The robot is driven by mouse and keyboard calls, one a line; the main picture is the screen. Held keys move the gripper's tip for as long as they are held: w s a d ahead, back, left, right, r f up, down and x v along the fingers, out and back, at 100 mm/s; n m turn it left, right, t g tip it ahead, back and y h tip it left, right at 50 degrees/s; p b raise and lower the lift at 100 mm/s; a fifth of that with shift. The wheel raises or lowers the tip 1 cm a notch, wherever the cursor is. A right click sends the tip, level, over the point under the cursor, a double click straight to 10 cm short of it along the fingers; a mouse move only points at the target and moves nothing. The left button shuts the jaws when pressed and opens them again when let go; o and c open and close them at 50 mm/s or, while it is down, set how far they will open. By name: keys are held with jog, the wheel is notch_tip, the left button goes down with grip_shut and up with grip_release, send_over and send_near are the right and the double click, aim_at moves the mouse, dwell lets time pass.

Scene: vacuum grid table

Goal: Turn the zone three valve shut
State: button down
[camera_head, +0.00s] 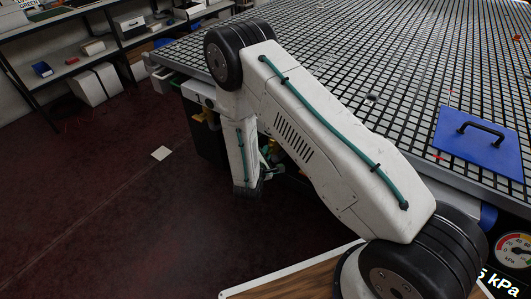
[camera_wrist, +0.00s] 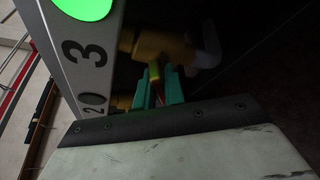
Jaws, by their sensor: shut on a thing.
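The zone three valve shows in the wrist view as a brass body (camera_wrist: 160,45) beside a panel strip marked with a black "3" (camera_wrist: 85,53). A thin handle, reddish and yellow-green (camera_wrist: 155,82), runs from the brass body between the fingers. My gripper (camera_wrist: 165,78) has teal fingers, shut on this valve handle. In the head view the gripper is low under the table's front edge, mostly hidden by my arm, with brass valve parts (camera_head: 275,147) near it. The exact angle of the handle is hard to tell in the dark.
A green disc (camera_wrist: 84,8) is above the "3". Another brass fitting (camera_wrist: 118,103) sits lower on the strip. The grid table (camera_head: 345,70) spreads above, with a blue plate with a black handle (camera_head: 478,146) and a pressure gauge (camera_head: 515,250) at right. Dark floor (camera_head: 110,190) is open at left.

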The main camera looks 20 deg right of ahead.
jog(key=m+t, duration=0.1)
jog(key=m, duration=0.3)
jog(key=m+t, duration=0.1)
jog(key=shift+s+d+f+m+t+h, duration=0.1)
jog(key=shift+s+f+m+t+h, duration=0.1)
jog(key=shift+f+m+t+h, duration=0.15)
jog(key=shift+r, duration=0.1)
dwell(0.5)
jog(key=c, duration=1.5)
grip_release()
jog(key=v, duration=0.8)
jog(key=shift+w, duration=0.1)
